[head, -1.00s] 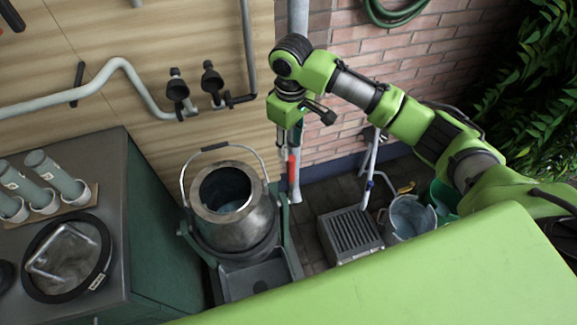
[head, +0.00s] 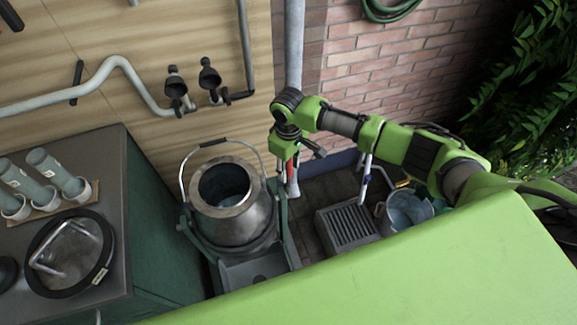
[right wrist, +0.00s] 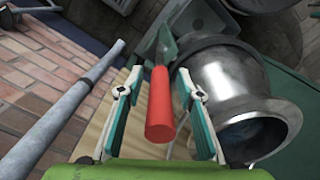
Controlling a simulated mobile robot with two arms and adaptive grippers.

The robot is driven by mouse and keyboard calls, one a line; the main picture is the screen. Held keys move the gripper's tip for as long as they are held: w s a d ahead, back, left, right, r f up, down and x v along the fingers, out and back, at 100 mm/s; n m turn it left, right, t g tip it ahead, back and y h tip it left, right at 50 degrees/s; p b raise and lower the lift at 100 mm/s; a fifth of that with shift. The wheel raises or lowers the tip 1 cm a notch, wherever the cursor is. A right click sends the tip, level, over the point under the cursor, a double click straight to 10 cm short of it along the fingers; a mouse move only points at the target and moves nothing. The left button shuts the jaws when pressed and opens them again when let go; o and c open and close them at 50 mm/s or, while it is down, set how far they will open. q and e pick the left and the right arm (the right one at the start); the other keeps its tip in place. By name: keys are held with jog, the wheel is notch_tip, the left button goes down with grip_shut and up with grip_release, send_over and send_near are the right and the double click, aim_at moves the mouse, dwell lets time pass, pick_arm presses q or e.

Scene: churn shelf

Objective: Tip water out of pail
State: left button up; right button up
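A round metal pail (head: 257,215) with a raised wire bail sits upright in a green tilting stand. Its open mouth shows bluish water inside. A red handle (right wrist: 160,104) on a green lever rises beside it; it also shows in the head view (head: 290,172). My right gripper (right wrist: 160,75) is open, with one finger on each side of the red handle and visible gaps between. In the head view my right gripper (head: 287,153) is right of the pail's rim, partly covering the handle. My left gripper is not in view.
A grey trough (head: 254,271) lies below the pail. A slatted box (head: 348,227) and a small grey bucket (head: 404,209) stand to the right. A grey pipe (head: 294,50) runs down the wall close to my right gripper. A cabinet (head: 105,150) stands left.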

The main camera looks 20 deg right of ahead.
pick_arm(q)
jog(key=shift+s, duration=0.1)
pick_arm(e)
grip_shut()
